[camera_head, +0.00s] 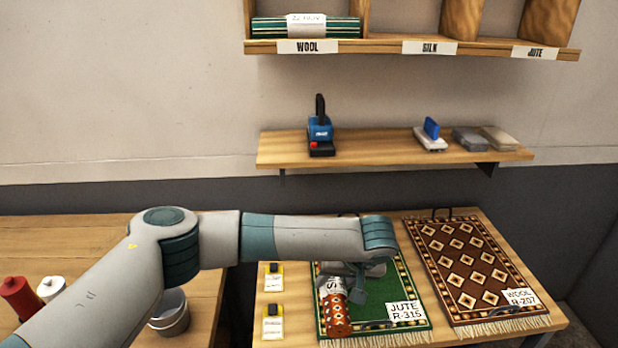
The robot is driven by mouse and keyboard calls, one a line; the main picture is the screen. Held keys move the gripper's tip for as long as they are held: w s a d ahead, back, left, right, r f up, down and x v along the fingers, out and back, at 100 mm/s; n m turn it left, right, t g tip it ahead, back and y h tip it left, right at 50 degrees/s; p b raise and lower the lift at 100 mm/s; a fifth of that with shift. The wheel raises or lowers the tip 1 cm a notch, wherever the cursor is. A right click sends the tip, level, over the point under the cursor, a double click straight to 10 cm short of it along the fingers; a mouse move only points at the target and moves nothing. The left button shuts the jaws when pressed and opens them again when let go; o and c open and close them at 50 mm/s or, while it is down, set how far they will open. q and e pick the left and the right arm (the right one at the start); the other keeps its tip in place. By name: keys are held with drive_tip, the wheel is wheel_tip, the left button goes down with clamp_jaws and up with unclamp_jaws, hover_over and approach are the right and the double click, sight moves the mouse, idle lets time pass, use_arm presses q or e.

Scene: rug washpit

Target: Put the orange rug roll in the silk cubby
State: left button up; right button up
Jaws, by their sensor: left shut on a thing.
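The orange rug roll (337,318) has a patterned surface and a white paper band with partly hidden lettering. It is at the green rug labelled JUTE R-315 (405,290) on the right table. My left gripper (352,284) is shut on it from above, and my wrist hides part of both. I cannot tell whether the roll touches the rug. The silk cubby (410,18) is in the wooden rack at the top, above the SILK label; its visible part is empty. My right gripper is not in view.
The WOOL cubby holds a green striped roll (306,27). A lower shelf (375,146) carries a blue tool (320,134) and brushes or blocks, and juts out below the rack. A brown rug labelled WOOL R-207 (470,262) lies at right. A metal bucket (170,314) stands at left.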

use_arm(q)
drive_tip(key=shift+w+a+r, duration=0.15)
drive_tip(key=shift+a+r, duration=0.1)
drive_tip(key=shift+a, duration=0.2)
drive_tip(key=a+r, duration=0.5)
drive_tip(key=a, duration=0.8)
drive_tip(key=s+a+r, duration=0.2)
drive_tip(key=s+a, duration=0.2)
drive_tip(key=a, duration=0.4)
drive_tip(key=s+a+r+n, duration=0.1)
drive_tip(key=s+a+r, duration=0.2)
drive_tip(key=a, duration=0.5)
drive_tip(key=shift+s+a+r+y, duration=0.2)
drive_tip(key=shift+s+r+y, duration=0.1)
drive_tip(key=shift+s, duration=0.15)
drive_tip(key=s, duration=0.1)
drive_tip(key=s+r, duration=0.1)
drive_tip(key=s, duration=0.1)
drive_tip(key=s+r, duration=0.1)
drive_tip(key=shift+s+r, duration=0.15)
drive_tip(key=shift+s, duration=0.25)
